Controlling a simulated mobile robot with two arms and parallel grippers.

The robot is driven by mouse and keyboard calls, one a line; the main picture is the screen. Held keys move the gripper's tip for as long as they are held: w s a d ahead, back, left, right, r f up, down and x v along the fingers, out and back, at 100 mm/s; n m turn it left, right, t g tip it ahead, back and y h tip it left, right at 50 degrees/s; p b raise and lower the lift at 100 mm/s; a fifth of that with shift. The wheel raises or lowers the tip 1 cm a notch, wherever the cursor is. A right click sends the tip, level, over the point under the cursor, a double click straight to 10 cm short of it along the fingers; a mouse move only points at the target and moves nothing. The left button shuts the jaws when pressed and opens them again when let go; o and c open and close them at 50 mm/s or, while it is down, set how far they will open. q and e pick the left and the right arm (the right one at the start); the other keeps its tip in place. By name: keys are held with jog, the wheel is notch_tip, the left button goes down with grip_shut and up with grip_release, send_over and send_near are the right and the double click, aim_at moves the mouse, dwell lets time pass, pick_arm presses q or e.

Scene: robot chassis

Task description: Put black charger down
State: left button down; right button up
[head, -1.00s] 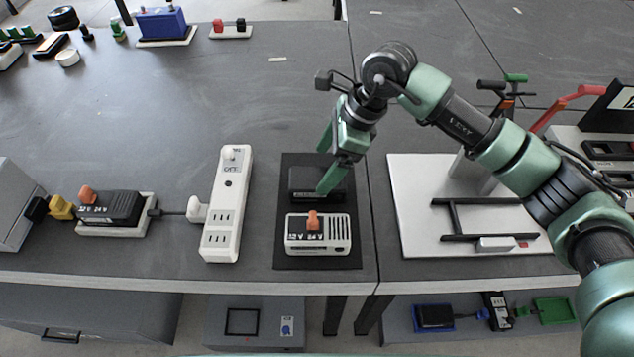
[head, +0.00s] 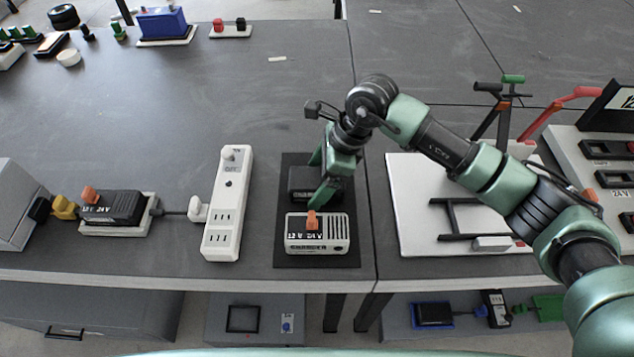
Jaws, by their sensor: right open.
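A black charger (head: 299,181) lies on the dark mat (head: 288,262), behind a white charger (head: 331,244) with an orange switch (head: 312,219). My right gripper (head: 314,185) is open over the black charger and hides part of it. Its nearer fingertip reaches the orange switch; I cannot tell whether they touch. A second black charger (head: 120,206), with an orange switch, sits on a white holder (head: 112,230) at the left. My left gripper is not in view.
A white power strip (head: 227,195) stands left of the mat, with a plug and cable beside it. A white board (head: 410,215) with a black frame is at the right. The rear middle of the table is clear.

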jog(key=shift+f+b, duration=0.2)
jog(key=shift+b, duration=0.2)
dwell(0.3)
grip_shut()
